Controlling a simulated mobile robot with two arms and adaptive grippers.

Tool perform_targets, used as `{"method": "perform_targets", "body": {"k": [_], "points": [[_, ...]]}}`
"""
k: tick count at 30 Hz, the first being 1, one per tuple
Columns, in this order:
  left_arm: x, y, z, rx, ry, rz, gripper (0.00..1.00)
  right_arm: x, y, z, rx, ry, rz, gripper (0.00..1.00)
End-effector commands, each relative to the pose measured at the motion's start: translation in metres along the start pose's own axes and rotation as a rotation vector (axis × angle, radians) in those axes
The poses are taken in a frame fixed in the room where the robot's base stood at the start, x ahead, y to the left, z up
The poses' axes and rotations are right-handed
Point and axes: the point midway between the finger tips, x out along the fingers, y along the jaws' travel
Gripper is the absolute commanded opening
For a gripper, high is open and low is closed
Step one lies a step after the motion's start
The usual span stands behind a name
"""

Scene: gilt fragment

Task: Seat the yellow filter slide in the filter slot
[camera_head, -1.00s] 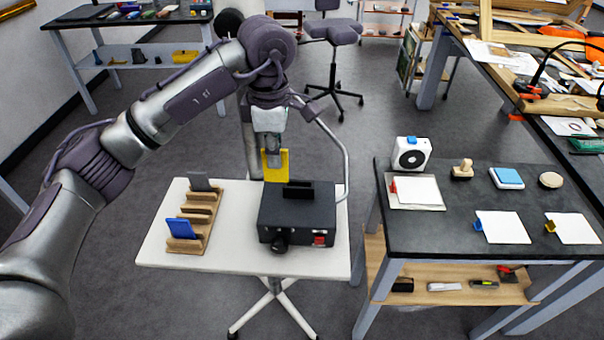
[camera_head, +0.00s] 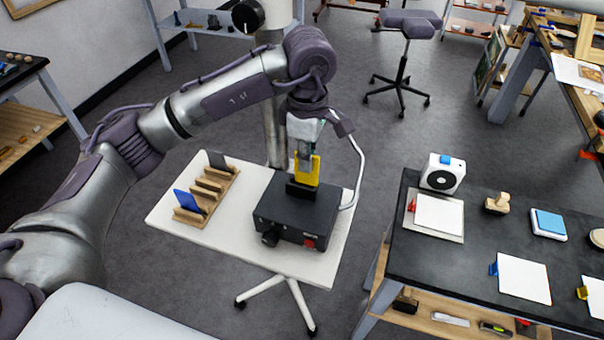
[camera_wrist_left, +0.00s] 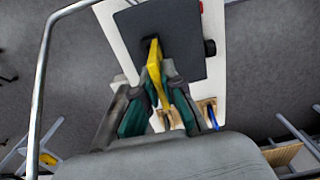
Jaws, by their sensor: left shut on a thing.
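The yellow filter slide (camera_head: 308,171) is held upright between the fingers of my left gripper (camera_head: 304,162), which is shut on it. In the left wrist view the slide (camera_wrist_left: 155,68) runs from between the fingertips (camera_wrist_left: 157,92) to the black box. The black box (camera_head: 296,215) stands on a white table, and its raised filter slot (camera_head: 301,190) is directly below the slide. The slide's lower edge meets the slot's top in the head view; I cannot tell how deep it is in. My right gripper is not in view.
A dark bench (camera_head: 470,250) with cards and a white fan-like device (camera_head: 442,173) stands at right.

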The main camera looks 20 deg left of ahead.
Motion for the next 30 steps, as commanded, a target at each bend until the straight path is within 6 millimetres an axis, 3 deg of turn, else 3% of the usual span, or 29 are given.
{"method": "perform_targets", "body": {"k": [8,15,28,30], "points": [[0.016,0.011,-0.015,0.001,-0.002,0.0,0.0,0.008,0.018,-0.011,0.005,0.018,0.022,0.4],[0.05,0.011,-0.015,0.001,-0.002,0.0,0.0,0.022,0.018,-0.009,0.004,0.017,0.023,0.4],[0.056,0.012,-0.015,0.001,-0.001,0.002,0.0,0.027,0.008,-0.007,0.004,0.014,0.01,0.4],[0.054,0.011,-0.015,0.001,-0.001,0.002,0.16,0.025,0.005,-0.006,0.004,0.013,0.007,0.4]]}}
